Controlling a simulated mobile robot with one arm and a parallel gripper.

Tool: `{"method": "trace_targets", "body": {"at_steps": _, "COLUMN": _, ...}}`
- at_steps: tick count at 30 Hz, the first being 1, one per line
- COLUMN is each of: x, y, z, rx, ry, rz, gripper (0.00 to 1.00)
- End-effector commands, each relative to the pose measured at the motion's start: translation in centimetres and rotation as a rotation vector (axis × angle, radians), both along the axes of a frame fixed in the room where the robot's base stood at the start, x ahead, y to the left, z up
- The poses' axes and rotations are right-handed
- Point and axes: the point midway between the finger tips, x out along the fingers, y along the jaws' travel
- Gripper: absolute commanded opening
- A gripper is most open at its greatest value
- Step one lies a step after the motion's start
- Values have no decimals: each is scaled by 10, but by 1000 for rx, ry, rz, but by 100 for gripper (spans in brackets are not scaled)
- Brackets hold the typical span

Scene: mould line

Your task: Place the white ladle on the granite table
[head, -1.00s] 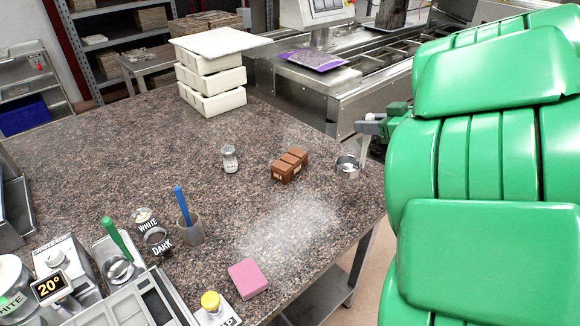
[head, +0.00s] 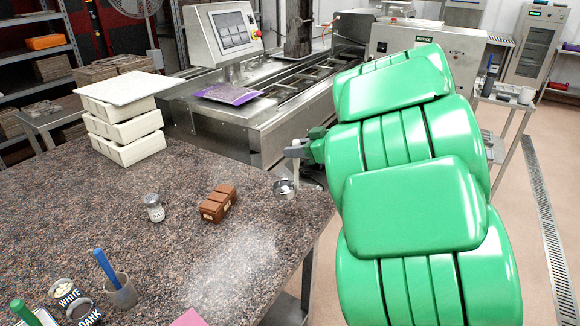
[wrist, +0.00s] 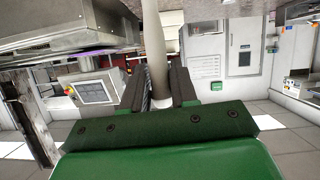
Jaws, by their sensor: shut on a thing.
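My gripper (head: 300,148) is shut on the white ladle's pale handle (head: 295,168), which hangs down from the jaws. The ladle's round metal bowl (head: 284,188) shows in the head view at the right edge of the granite table (head: 180,180). I cannot tell whether the bowl touches the table or hangs just above or beside it. In the wrist view the pale handle (wrist: 154,40) runs upright between the two dark fingers (wrist: 157,88). The bowl does not show clearly there.
A brown block (head: 218,203) and a small jar (head: 154,208) stand left of the ladle. White stacked moulds (head: 125,130) stand at the table's back left. A cup with a blue-handled tool (head: 122,292) is at the front left. A steel machine (head: 250,120) stands behind the table.

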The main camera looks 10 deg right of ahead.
Motion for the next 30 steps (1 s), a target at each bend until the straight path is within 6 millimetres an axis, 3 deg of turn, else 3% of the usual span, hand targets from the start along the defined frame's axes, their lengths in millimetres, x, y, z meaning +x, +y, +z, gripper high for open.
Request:
{"method": "trace_targets", "body": {"at_steps": 18, "x": 56, "y": -3, "z": -48, "rx": 3, "ry": 1, "rz": 2, "gripper": 0}}
{"method": "trace_targets", "body": {"at_steps": 30, "x": 70, "y": -4, "z": -65, "rx": 3, "ry": 0, "rz": 2, "gripper": 0}}
